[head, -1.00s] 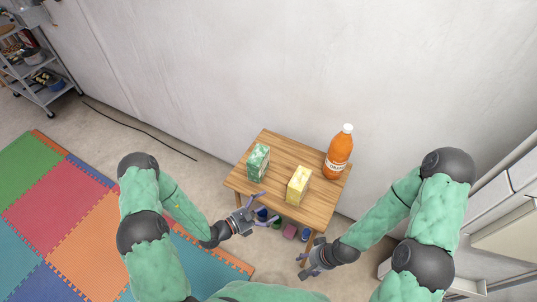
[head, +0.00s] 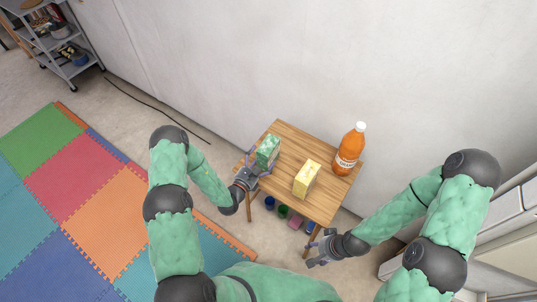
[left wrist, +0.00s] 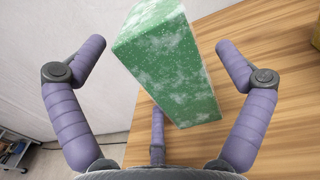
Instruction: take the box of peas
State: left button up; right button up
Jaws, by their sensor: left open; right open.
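The green box (head: 268,150), which looks like the box of peas, stands on the small wooden table (head: 290,197) near its left edge. My left gripper (head: 257,167) is open at the near left side of this box. In the left wrist view the green box (left wrist: 172,65) stands between the spread purple fingers, with a visible gap on each side. Its label cannot be read. My right gripper (head: 316,252) is open and empty, low in front of the table's near right corner.
A yellow box (head: 306,179) stands right of the green box. An orange juice bottle (head: 348,150) stands at the table's right. The wall (head: 300,60) is close behind. Several small coloured things lie below the table. A foam mat (head: 90,205) covers the left floor.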

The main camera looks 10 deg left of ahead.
pick_arm(q)
jog(key=shift+b+x, duration=0.45)
jog(key=shift+x, duration=1.95)
jog(key=c, duration=1.3)
